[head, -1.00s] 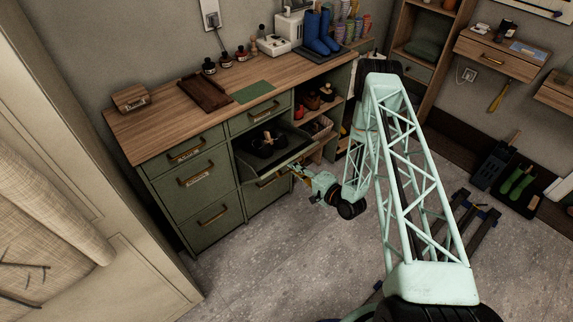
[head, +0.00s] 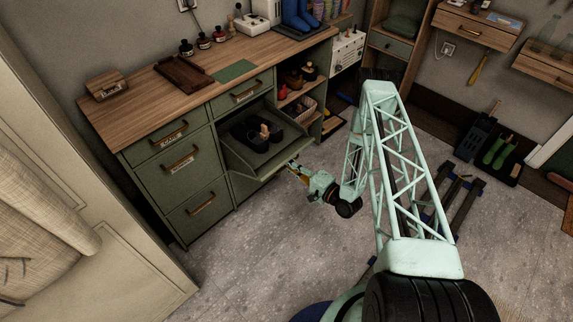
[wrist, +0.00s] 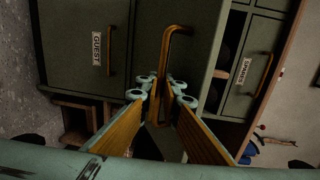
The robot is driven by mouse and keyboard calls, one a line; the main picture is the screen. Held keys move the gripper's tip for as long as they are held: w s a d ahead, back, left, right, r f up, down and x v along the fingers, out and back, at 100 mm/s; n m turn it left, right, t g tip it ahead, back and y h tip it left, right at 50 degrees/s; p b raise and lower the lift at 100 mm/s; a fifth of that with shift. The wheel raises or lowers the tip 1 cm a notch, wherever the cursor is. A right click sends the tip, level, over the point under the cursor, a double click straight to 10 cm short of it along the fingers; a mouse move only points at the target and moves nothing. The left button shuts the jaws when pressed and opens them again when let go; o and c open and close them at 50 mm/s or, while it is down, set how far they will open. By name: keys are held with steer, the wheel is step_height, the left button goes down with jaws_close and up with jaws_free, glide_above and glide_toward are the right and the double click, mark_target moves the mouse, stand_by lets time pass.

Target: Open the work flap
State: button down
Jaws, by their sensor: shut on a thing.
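The work flap (head: 262,163) is a green front panel in the bench cabinet. It is tilted down and outward, with its inner face and dark items (head: 250,131) behind it showing in the head view. My gripper (head: 292,167) is at the flap's outer right edge, low in front of the cabinet. In the wrist view my gripper (wrist: 162,88) is shut on the brass bar handle (wrist: 178,30) of a green panel. The lower part of the handle is partly hidden between the fingers.
The green cabinet with a wooden top (head: 155,95) has drawers (head: 182,160) left of the flap and open shelves (head: 290,98) to its right. In the wrist view a GUEST panel (wrist: 75,40) and a SPARES drawer (wrist: 252,75) flank the handle. The floor (head: 245,245) in front is clear.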

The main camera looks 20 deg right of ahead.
stand_by(0.4)
steer(key=c, duration=3.1)
jaws_free()
steer(key=shift+c, duration=0.2)
steer(key=shift+s, duration=0.1)
steer(key=f+v, duration=0.1)
steer(key=v, duration=1.1)
steer(key=shift+r, duration=0.4)
